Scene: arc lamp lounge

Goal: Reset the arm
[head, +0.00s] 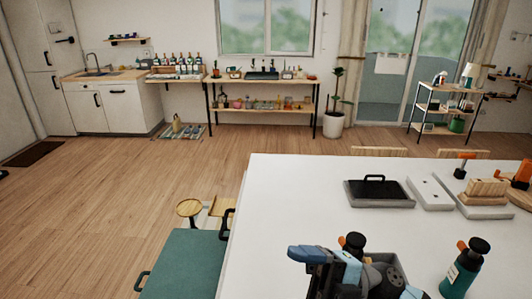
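A dark grey and blue jointed assembly (345,270) shows at the bottom, right of the middle, over the white table (295,195). It looks like part of my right arm with its gripper, folded close to me. Its blue end points to the left. The picture does not show whether its fingers are open or shut, and I see nothing clearly held in it. My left arm and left gripper are not in view.
Close by are a grey tray (398,262), partly hidden, and a teal bottle (462,278) with a black top. A black-topped tray (380,194) and wooden blocks (486,190) stand farther back. A green-topped case (185,265) is left of the table. The table's left part is clear.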

